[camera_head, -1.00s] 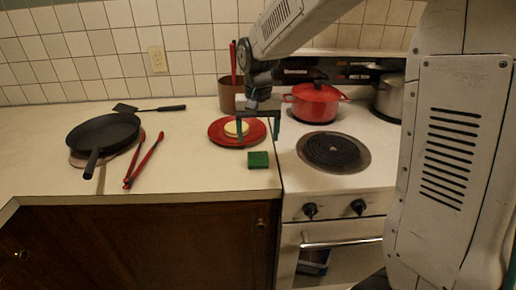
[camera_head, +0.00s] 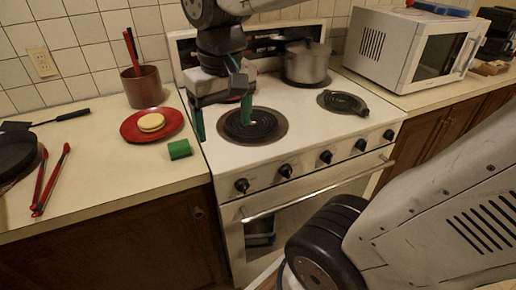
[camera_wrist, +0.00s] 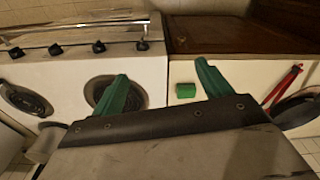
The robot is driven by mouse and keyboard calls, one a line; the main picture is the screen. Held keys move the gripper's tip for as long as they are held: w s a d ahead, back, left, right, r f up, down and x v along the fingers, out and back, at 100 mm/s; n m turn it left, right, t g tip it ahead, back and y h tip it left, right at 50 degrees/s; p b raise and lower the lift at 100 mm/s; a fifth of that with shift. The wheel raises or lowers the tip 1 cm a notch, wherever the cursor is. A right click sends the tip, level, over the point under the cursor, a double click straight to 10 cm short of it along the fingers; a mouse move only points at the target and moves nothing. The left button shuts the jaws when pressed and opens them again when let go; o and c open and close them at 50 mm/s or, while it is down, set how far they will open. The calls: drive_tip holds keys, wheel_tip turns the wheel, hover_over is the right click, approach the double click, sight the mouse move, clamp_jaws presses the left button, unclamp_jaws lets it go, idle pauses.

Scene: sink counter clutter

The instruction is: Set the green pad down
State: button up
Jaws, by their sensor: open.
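The green pad (camera_head: 180,149) lies flat on the counter, in front of the red plate and close to the stove's left edge. It also shows in the wrist view (camera_wrist: 186,90), between and beyond my fingers. My gripper (camera_head: 222,118) is open and empty, with its green fingers spread wide. It hangs above the left part of the stove, to the right of the pad and apart from it. The fingers also show in the wrist view (camera_wrist: 162,72).
The red plate (camera_head: 131,131) holds a pale round item (camera_head: 151,122). Red tongs (camera_head: 50,182), a dark pan (camera_head: 14,155) and a brown utensil pot (camera_head: 143,90) stand left. The stove has coil burners (camera_head: 265,125) and a steel pot (camera_head: 306,64). A microwave (camera_head: 400,52) stands right.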

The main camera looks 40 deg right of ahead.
drive_tip(key=s+f+n, duration=0.1)
drive_tip(key=s+f, duration=0.1)
drive_tip(key=s, duration=0.7)
drive_tip(key=shift+d+f, duration=0.15)
drive_tip(key=shift+d, duration=0.15)
drive_tip(key=shift+s, duration=0.1)
idle(0.4)
